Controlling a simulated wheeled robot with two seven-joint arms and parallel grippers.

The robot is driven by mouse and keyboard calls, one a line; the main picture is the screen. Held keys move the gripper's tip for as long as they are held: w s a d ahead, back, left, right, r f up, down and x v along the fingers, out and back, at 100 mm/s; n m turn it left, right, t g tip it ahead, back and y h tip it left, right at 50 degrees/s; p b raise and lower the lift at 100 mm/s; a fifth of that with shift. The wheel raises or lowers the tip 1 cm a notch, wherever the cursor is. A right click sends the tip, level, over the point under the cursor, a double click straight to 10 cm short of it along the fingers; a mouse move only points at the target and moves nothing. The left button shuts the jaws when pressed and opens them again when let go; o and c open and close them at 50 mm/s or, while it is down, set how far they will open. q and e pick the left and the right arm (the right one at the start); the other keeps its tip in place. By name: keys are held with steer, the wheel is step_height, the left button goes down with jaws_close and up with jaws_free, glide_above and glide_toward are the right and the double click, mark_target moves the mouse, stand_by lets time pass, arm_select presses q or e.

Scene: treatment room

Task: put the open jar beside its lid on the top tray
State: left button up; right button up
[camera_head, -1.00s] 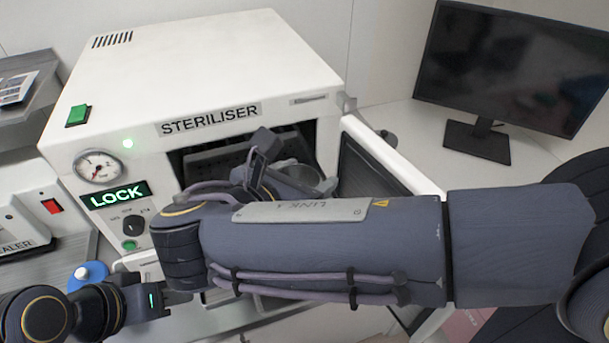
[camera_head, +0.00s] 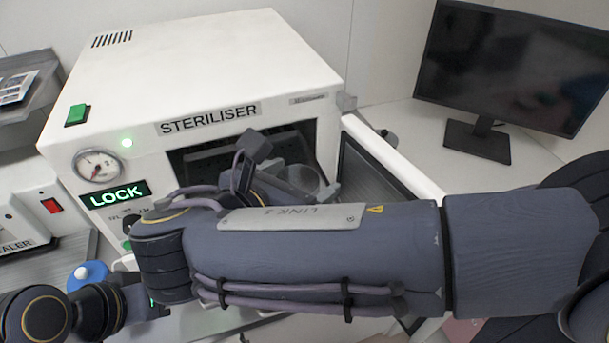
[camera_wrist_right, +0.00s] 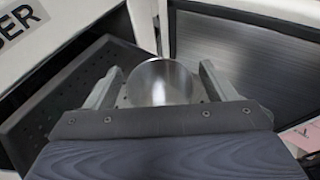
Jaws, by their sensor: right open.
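The open metal jar (camera_wrist_right: 160,82) lies between the two fingers of my right gripper (camera_wrist_right: 160,88) in the right wrist view. The fingers are apart, one on each side; whether they touch it I cannot tell. In the head view the jar (camera_head: 304,178) shows at the right of the steriliser's mouth, partly behind my right gripper (camera_head: 285,182). A dark perforated tray (camera_wrist_right: 85,100) is left of the jar in the wrist view. I cannot make out the lid. My left gripper (camera_head: 150,298) is at the lower left, its fingertips hidden behind my right arm.
The white steriliser (camera_head: 200,70) has its door (camera_head: 385,160) swung open to the right, close to my right forearm. A monitor (camera_head: 510,65) stands on the counter at the back right. A blue round thing with a white knob (camera_head: 87,273) is near my left wrist.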

steer(key=v, duration=1)
steer(key=shift+s+a, duration=0.1)
